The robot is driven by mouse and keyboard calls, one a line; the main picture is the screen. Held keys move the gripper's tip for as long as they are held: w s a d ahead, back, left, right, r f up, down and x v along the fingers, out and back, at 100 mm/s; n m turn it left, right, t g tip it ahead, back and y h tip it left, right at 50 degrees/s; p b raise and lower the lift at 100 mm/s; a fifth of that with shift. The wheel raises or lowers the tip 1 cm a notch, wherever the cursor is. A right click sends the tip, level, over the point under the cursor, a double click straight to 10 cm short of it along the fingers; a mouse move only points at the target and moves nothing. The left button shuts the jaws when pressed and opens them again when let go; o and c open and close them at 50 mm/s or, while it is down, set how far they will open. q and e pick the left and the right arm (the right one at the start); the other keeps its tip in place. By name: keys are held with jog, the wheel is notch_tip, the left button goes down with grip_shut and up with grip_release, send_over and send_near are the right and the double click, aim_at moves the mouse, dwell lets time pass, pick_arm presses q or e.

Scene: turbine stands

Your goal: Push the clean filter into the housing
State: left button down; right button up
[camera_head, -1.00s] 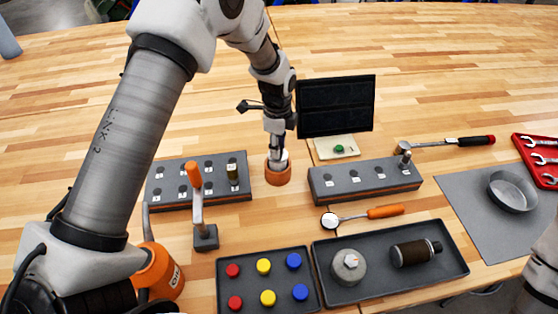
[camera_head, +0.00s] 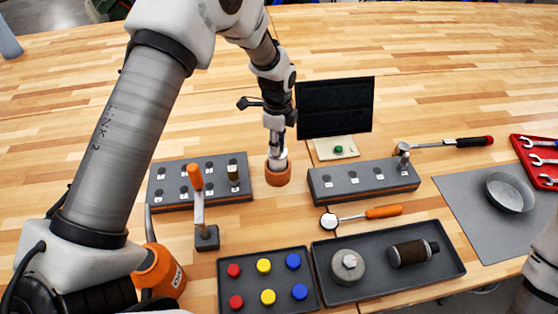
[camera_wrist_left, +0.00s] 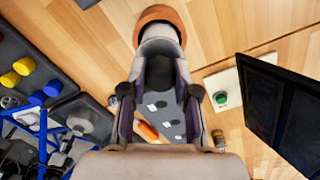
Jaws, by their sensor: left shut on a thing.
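The orange ring-shaped housing (camera_head: 278,176) stands on the table near the middle. The pale clean filter (camera_head: 278,158) stands upright at its mouth, its lower end inside the ring; how deep it sits I cannot tell. My left gripper (camera_head: 277,139) is above the housing, pointing down, shut on the filter's upper part. In the left wrist view, the gripper's fingers (camera_wrist_left: 160,78) flank the filter's dark end, with the pale filter body (camera_wrist_left: 160,38) and the orange housing rim (camera_wrist_left: 158,12) beyond. My right gripper is out of view.
A dark screen (camera_head: 335,106) and a green button (camera_head: 338,149) stand right of the housing. Grey hole blocks (camera_head: 365,182) flank it. A tray (camera_head: 450,268) in front holds a dark used-looking filter (camera_head: 411,253) and a grey cap (camera_head: 348,264). An orange-handled lever (camera_head: 197,205) stands left.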

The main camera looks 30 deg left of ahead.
pick_arm(q)
jog(key=shift+r+p, duration=1.85)
jog(key=shift+r, duration=0.8)
jog(key=shift+r+p, duration=0.7)
jog(key=shift+r, duration=0.55)
notch_tip(320, 180, up, 2)
jog(key=shift+r, duration=0.25)
jog(key=shift+f, duration=0.1)
